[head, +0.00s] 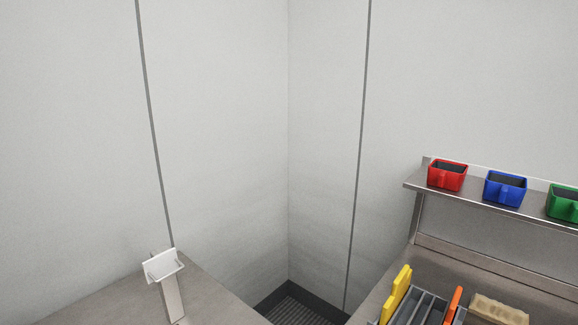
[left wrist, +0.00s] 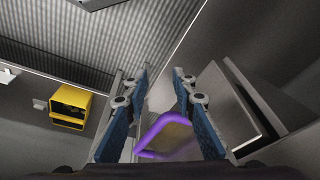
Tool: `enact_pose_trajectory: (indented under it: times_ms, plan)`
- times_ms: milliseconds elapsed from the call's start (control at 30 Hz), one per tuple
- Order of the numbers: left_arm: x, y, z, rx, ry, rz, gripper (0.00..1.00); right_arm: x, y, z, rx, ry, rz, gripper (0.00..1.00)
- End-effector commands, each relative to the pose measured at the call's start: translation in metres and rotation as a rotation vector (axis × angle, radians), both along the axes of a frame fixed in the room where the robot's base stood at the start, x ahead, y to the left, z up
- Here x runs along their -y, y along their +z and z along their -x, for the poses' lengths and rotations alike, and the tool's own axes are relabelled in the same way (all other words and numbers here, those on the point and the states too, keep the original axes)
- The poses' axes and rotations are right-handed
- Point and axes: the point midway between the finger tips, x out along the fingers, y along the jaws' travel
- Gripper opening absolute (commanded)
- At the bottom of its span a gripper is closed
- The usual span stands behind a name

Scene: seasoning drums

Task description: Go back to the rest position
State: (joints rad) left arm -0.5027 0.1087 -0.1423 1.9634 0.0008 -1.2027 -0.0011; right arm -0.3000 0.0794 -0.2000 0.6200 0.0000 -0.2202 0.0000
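My left gripper (left wrist: 161,76) shows in the left wrist view with its two blue-padded fingers apart. A purple-rimmed object (left wrist: 165,136) appears between the fingers, low in the view. The fingers do not look closed on it, and its lower part is hidden by the gripper's base. Neither of my grippers shows in the head view. My right gripper is in no frame.
In the head view a shelf (head: 470,208) carries red (head: 447,175), blue (head: 505,188) and green (head: 564,204) containers. A metal stand (head: 172,298) is at lower left. The left wrist view shows a yellow box (left wrist: 70,106).

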Motion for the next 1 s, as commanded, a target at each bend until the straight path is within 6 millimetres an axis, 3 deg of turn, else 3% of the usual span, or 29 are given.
enact_pose_trajectory:
  times_ms: [33, 200, 367, 600, 800, 1000]
  plan:
    - [0.000, -0.031, 0.005, -0.016, -0.001, -0.002, 0.25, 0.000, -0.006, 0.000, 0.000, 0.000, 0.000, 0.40]
    - [-0.003, -0.111, 0.024, -0.045, -0.007, -0.005, 0.25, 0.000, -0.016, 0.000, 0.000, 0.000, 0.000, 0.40]
    - [-0.007, -0.180, 0.055, -0.074, -0.013, -0.009, 0.25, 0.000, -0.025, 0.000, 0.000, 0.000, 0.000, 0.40]
    - [-0.017, -0.266, 0.119, -0.117, -0.023, -0.014, 0.25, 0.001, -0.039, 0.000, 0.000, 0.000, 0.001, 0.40]
    - [-0.028, -0.309, 0.173, -0.144, -0.029, -0.019, 0.25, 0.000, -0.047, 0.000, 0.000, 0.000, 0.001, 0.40]
    - [-0.033, -0.323, 0.200, -0.154, -0.033, -0.020, 0.25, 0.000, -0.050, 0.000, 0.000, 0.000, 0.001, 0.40]
